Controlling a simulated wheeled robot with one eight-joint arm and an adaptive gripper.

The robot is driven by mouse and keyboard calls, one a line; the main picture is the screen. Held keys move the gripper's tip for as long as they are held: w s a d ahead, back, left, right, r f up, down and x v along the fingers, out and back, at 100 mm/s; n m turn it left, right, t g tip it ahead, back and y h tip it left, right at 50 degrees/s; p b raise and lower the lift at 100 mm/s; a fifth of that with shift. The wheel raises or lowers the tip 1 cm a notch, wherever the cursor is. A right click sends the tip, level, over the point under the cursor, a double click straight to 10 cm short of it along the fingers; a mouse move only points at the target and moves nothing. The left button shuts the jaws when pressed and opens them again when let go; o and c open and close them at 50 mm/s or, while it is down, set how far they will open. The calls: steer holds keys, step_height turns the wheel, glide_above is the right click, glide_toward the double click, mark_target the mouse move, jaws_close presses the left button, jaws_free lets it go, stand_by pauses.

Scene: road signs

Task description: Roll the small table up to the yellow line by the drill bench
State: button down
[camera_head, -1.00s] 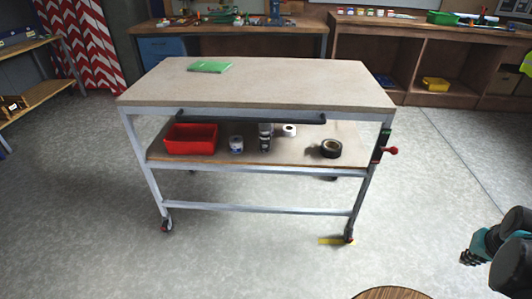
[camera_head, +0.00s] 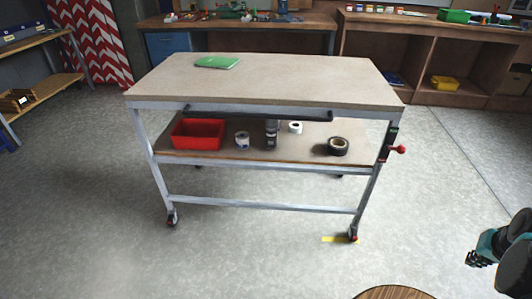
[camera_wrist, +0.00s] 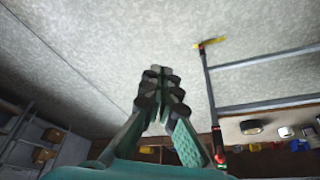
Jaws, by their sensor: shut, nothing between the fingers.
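The small table (camera_head: 270,80) is a wheeled cart with a beige top, grey legs and a dark push bar (camera_head: 258,115) along its near side. A red-knobbed lever (camera_head: 393,148) sits at its right end. A short yellow line (camera_head: 336,239) lies on the floor at the near right caster (camera_head: 353,235); it also shows in the wrist view (camera_wrist: 210,42). My gripper (camera_head: 475,260) is at the lower right, apart from the table. In the wrist view its fingers (camera_wrist: 159,76) are together and empty. I cannot tell which bench is the drill bench.
A green book (camera_head: 217,62) lies on the tabletop. The lower shelf holds a red bin (camera_head: 198,133), tape rolls (camera_head: 338,146) and a can (camera_head: 271,133). Workbenches (camera_head: 410,60) line the back, with a shelf rack (camera_head: 35,95) at left.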

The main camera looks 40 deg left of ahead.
steer(key=c, duration=2.3)
jaws_free()
steer(key=shift+o, duration=1.2)
steer(key=o, duration=0.6)
steer(key=w+a+n, duration=0.1)
steer(key=w, duration=0.1)
steer(key=w+r+t, duration=0.1)
steer(key=w+a+r+n, duration=0.1)
steer(key=w, duration=0.1)
steer(key=shift+w+a+n, duration=0.3)
steer(key=shift+w+a, duration=0.05)
steer(key=shift+o, duration=0.2)
steer(key=w+a+r+n+t, duration=0.3)
steer(key=w+a+n, duration=0.2)
steer(key=w+a, duration=0.4)
steer(key=w+a+r+n+t+y, duration=0.1)
steer(key=w+a+r+n+y, duration=0.15)
steer(key=a, duration=0.65)
steer(key=n+y, duration=1.1)
steer(key=n, duration=0.8)
glide_toward(258, 117)
steer(key=shift+m, duration=0.25)
steer(key=x, duration=1.1)
steer(key=shift+w+a+f, duration=0.1)
steer(key=shift+a, duration=0.05)
